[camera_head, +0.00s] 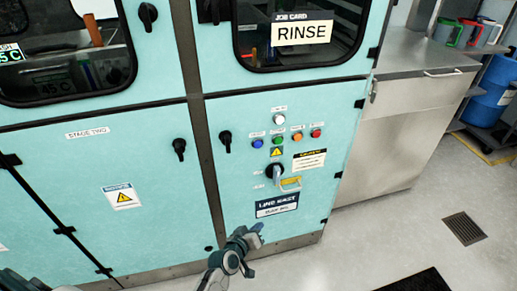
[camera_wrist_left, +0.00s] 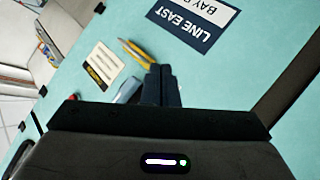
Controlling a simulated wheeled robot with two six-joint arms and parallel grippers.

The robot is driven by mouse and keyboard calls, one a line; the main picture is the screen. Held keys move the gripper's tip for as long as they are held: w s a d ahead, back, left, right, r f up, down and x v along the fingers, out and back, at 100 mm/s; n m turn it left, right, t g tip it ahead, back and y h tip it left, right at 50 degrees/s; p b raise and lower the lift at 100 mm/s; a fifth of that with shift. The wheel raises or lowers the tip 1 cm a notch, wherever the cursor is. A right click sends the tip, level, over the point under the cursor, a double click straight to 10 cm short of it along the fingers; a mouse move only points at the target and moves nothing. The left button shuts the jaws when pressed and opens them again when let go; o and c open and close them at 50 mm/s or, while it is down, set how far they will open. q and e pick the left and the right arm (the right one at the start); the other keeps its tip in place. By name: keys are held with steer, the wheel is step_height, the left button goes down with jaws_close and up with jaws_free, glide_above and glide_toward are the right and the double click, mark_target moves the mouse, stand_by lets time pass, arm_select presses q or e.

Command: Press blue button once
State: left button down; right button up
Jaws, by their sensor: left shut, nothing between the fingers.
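The blue button (camera_head: 257,143) is at the left end of a row of small round buttons on the turquoise cabinet panel. A green button (camera_head: 278,141) is just right of it. My left gripper (camera_head: 256,234) is in front of the lower panel, well below the blue button and apart from it. Its fingers are shut and empty; they also show in the left wrist view (camera_wrist_left: 160,85). The blue button cannot be made out in the left wrist view. My right gripper is not in view.
Orange (camera_head: 297,137) and red (camera_head: 316,133) buttons sit right of the green one, with a white button (camera_head: 280,121) above. A "LINE EAST" label (camera_head: 276,205) is near my gripper.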

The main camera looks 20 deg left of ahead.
mark_target(258, 144)
arm_select(q)
steer(key=w+r+n+t, duration=0.1)
steer(key=w+r+t, duration=0.1)
steer(key=r, duration=0.9)
steer(key=w+d+r+n+t+h, duration=0.1)
steer(key=w+r+t, duration=0.1)
steer(key=r, duration=0.9)
steer(key=shift+w+d+t, duration=0.2)
steer(key=shift+w+t, duration=0.1)
steer(key=shift+t, duration=0.2)
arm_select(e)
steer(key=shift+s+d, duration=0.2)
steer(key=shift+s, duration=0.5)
arm_select(q)
steer(key=w+a, duration=0.5)
steer(key=w, duration=0.2)
steer(key=shift+w, duration=0.2)
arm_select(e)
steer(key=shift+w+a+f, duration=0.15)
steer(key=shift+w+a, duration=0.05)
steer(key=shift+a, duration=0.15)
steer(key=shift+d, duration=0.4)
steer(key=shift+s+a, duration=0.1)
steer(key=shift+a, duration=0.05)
